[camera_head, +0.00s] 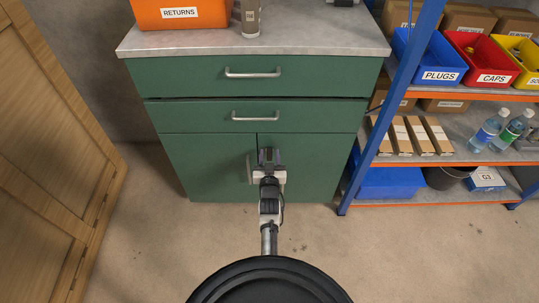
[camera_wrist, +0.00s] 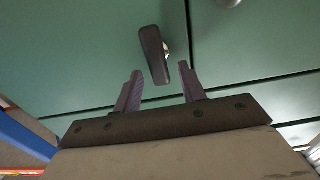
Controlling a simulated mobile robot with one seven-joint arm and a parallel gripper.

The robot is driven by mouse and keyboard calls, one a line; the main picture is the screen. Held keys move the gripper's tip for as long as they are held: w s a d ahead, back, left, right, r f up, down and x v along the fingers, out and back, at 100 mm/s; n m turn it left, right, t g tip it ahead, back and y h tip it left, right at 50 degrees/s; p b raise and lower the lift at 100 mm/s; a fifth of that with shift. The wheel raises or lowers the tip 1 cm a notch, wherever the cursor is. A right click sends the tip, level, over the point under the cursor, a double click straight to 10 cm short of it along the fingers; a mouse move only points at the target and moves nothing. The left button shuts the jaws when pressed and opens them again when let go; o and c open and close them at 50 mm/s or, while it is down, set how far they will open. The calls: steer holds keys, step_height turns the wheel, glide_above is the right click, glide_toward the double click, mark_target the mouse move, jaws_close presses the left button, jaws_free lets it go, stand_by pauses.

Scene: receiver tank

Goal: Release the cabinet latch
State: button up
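The green cabinet (camera_head: 205,153) stands ahead with two drawers above a pair of doors. In the wrist view, a dark elongated latch handle (camera_wrist: 153,55) on a metal pivot is mounted on one green door (camera_wrist: 85,45), beside the vertical gap between the doors. The latch is slightly tilted in that picture. My gripper (camera_head: 268,155) is in front of the doors near this gap. In the wrist view my gripper (camera_wrist: 159,80) is open, its two purple-grey fingers on either side of the latch's near end. I cannot tell whether they touch it. My gripper hides the latch in the head view.
A vertical bar handle (camera_head: 249,169) is on the left door, close to my gripper. Drawer handles (camera_head: 253,73) stick out above. A blue-posted shelf (camera_head: 392,98) with bins stands at right. A wooden door (camera_head: 45,150) is at left. The floor (camera_head: 330,245) between is clear.

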jaws_close()
steer(key=shift+m, duration=0.3)
steer(key=m, duration=0.3)
steer(key=shift+d+m+p, duration=0.3)
steer(key=shift+d+p, duration=0.05)
steer(key=shift+p, duration=0.05)
steer(key=m, duration=0.1)
steer(key=m+p, duration=0.1)
steer(key=m, duration=0.2)
steer(key=shift+w+d+m, duration=0.1)
steer(key=shift+d+m, duration=0.2)
steer(key=m, duration=0.2)
steer(key=m+p, duration=0.1)
steer(key=m, duration=0.1)
steer(key=shift+d+f+m, duration=0.2)
steer(key=shift+f+m, duration=0.1)
steer(key=shift+f, duration=0.1)
steer(key=shift+d+f+m+p, duration=0.1)
steer(key=shift+f+m+p, duration=0.15)
steer(key=shift+m, duration=0.9)
steer(key=shift+f+m+p, duration=0.1)
steer(key=shift+m+p, duration=0.15)
steer(key=shift+m, duration=0.9)
